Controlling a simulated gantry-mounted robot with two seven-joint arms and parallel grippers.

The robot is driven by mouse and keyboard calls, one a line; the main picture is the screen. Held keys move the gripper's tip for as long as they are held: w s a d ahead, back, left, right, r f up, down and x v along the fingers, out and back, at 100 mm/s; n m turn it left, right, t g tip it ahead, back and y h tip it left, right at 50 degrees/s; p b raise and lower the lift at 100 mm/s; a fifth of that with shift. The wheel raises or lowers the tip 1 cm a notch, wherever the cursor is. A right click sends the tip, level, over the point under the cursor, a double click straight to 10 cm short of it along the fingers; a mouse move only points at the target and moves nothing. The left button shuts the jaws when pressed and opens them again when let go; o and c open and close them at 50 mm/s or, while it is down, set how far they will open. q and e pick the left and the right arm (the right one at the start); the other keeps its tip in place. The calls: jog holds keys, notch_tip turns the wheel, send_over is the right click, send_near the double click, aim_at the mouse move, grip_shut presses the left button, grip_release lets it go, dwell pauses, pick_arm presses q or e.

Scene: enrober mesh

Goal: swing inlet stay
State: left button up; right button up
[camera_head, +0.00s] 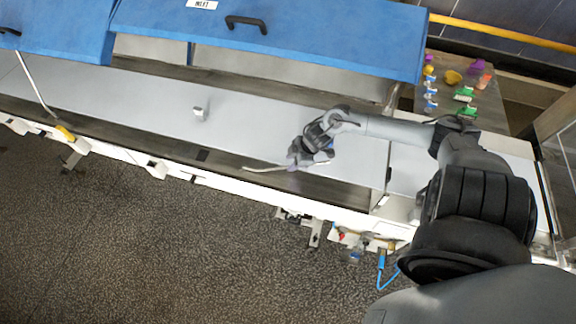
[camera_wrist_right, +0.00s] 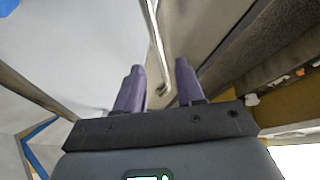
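A thin bare metal rod, which looks like the inlet stay (camera_head: 262,168), lies low along the front edge of the machine in the head view, its right end at my right gripper (camera_head: 310,159). In the right wrist view the same rod (camera_wrist_right: 153,30) comes down from the top and its bent end lies between the two purple fingertips. My right gripper (camera_wrist_right: 160,75) is open, with a visible gap beside the rod. The blue inlet lid (camera_head: 330,40), with a label reading INLET, is raised at the back. My left gripper is not in view.
Another blue lid (camera_head: 60,35) is raised at left, with a yellow-tipped rod (camera_head: 42,100) at its front. A grey table (camera_head: 440,75) at back right holds several coloured pieces. A blue hose (camera_head: 383,270) hangs below the front edge. The floor in front is clear.

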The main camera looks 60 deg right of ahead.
jog(key=shift+x, duration=2)
grip_shut()
jog(key=shift+r, duration=0.1)
